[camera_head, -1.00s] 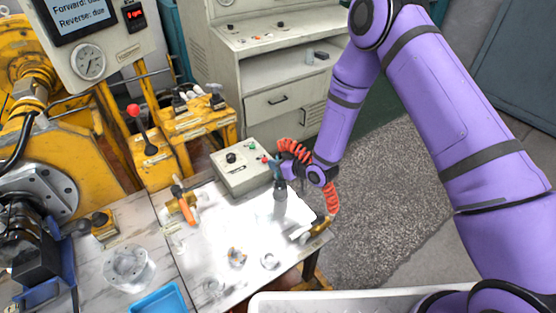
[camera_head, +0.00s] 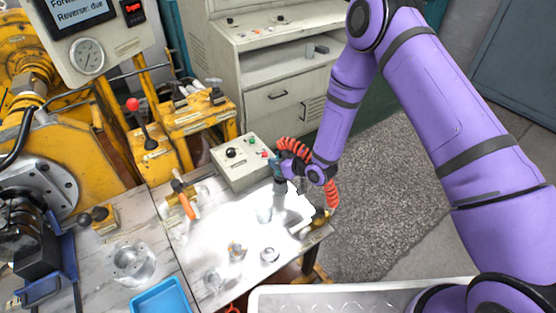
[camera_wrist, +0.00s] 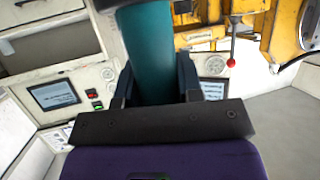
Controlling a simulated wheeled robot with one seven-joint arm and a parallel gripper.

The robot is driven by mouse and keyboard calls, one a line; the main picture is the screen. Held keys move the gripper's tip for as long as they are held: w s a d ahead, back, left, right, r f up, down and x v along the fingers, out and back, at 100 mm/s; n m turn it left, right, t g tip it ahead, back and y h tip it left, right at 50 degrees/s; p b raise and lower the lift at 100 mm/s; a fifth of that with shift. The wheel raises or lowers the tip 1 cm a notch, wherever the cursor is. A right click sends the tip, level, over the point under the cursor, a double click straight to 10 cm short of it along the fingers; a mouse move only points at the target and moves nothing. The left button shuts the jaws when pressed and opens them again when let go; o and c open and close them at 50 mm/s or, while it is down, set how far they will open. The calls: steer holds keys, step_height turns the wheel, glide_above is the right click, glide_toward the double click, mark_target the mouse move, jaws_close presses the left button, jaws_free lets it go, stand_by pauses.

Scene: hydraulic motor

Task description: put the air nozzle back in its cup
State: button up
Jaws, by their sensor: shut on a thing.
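The teal air nozzle (camera_head: 277,171) is in my gripper (camera_head: 284,173), which is shut on it above the bright table. In the wrist view the teal nozzle body (camera_wrist: 148,55) stands between the two dark fingers. The red coiled hose (camera_head: 295,149) loops over and down behind my wrist. A dark and grey cylindrical form (camera_head: 280,195), perhaps the cup, stands upright directly under the nozzle. I cannot tell whether the nozzle tip is inside it or only above it, as the lower end is hidden in the wrist view.
A control box (camera_head: 243,161) stands just behind the gripper. A clear vessel (camera_head: 264,213), small fittings (camera_head: 236,250), an orange-handled tool (camera_head: 187,204) and a brass fitting (camera_head: 320,217) lie around. A blue tray (camera_head: 160,297) is at the front left. Yellow machinery fills the left.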

steer(key=shift+f, duration=0.15)
steer(key=shift+f, duration=0.8)
steer(key=o, duration=1)
steer(key=shift+o, duration=0.2)
